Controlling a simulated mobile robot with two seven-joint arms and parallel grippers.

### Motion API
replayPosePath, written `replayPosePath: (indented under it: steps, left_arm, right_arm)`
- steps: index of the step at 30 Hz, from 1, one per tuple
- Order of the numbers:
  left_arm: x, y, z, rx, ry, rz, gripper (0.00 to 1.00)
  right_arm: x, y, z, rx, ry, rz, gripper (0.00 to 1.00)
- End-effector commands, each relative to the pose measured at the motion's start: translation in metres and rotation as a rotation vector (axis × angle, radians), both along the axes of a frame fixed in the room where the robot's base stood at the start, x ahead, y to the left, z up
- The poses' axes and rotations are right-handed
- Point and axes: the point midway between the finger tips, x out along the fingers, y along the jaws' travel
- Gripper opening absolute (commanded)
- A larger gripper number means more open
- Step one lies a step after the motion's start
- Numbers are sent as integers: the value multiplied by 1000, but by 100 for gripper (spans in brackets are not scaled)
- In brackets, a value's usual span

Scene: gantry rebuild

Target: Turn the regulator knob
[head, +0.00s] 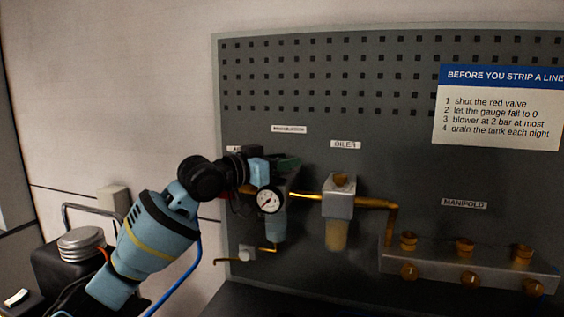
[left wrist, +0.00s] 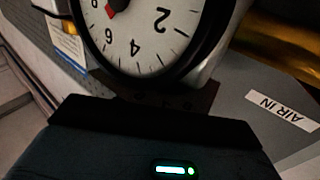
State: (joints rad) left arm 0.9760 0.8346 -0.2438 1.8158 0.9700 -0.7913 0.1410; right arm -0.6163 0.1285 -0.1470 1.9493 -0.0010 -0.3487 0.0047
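The regulator stands on the pegboard under its label (head: 289,129), with a round white gauge (head: 269,200) on its front. The gauge fills the upper part of the left wrist view (left wrist: 135,32), upside down. My left gripper (head: 268,165) is at the top of the regulator, just above the gauge. The regulator knob is not clearly visible; the gripper covers that area, and a dark green part there is too small to tell apart. In the left wrist view the dark gripper body covers the bottom and the fingertips are hidden. My right gripper is in neither view.
A brass pipe runs right from the regulator to the oiler (head: 338,205), then to the manifold (head: 468,264) with several brass fittings. A blue hose (head: 178,288) hangs beside my left arm. An AIR IN label (left wrist: 282,111) shows close by. A sign (head: 497,108) is at upper right.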

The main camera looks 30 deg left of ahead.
Motion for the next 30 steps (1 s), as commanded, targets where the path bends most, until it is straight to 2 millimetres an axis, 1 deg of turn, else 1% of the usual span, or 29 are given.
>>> replayPosePath:
  steps: [1,3,14,30]
  left_arm:
    - [0,0,0,0,0,0,23]
    - [0,0,0,0,0,0,15]
    - [0,0,-2,-1,3,-46,15]
    - [-1,-4,-4,-3,3,-324,15]
  right_arm:
    - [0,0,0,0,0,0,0]
    - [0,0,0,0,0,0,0]
    - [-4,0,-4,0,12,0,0]
    - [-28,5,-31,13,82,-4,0]
